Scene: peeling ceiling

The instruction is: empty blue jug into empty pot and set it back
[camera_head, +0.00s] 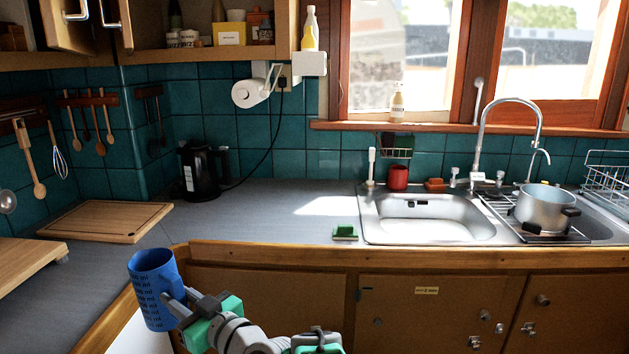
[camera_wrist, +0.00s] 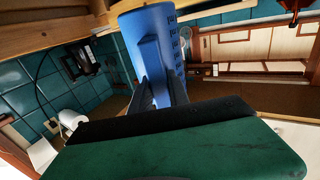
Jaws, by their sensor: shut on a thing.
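The blue jug (camera_head: 150,287) has dark markings on its side and is held roughly upright, slightly tilted, in front of the counter's corner at the lower left. My gripper (camera_head: 180,308) is shut on the jug's handle side. In the wrist view the jug (camera_wrist: 158,45) sits between my gripper's fingers (camera_wrist: 160,92). The jug's contents cannot be seen. The metal pot (camera_head: 545,208) with dark handles stands on a rack over the right side of the sink, far to the right of my gripper. Its inside is mostly hidden.
A sink basin (camera_head: 425,216) with a tall tap (camera_head: 510,102) lies left of the pot. A green sponge (camera_head: 345,232), a black kettle (camera_head: 200,170) and a cutting board (camera_head: 106,221) are on the counter. The counter's middle (camera_head: 265,212) is clear.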

